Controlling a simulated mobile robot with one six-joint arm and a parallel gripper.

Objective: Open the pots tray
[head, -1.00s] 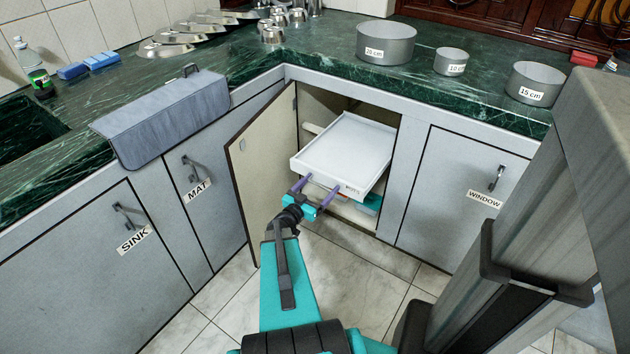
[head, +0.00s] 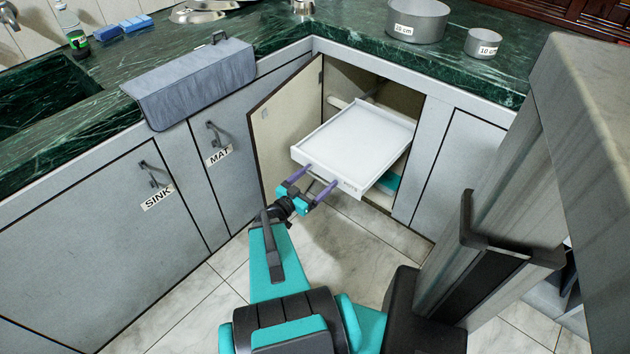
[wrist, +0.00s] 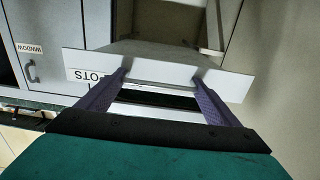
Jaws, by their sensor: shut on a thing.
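The pots tray (head: 358,140) is a white, shallow, empty tray. It sticks out of the open corner cabinet, with its rear part still inside. Its front panel (wrist: 75,62) fills the middle of the wrist view, with a label ending in "OTS" at the left. My gripper (head: 320,175) is at the front panel, its two purple fingers spaced apart. It is shut on the tray's front, with the fingertips against the panel in the wrist view (wrist: 160,73). The exact grip at the tips is hard to see.
The open cabinet door (head: 285,132) stands just left of the tray. A teal item (head: 388,183) shows below the tray. Grey pots (head: 417,20) stand on the green counter. The tiled floor (head: 370,235) in front of the cabinet is clear.

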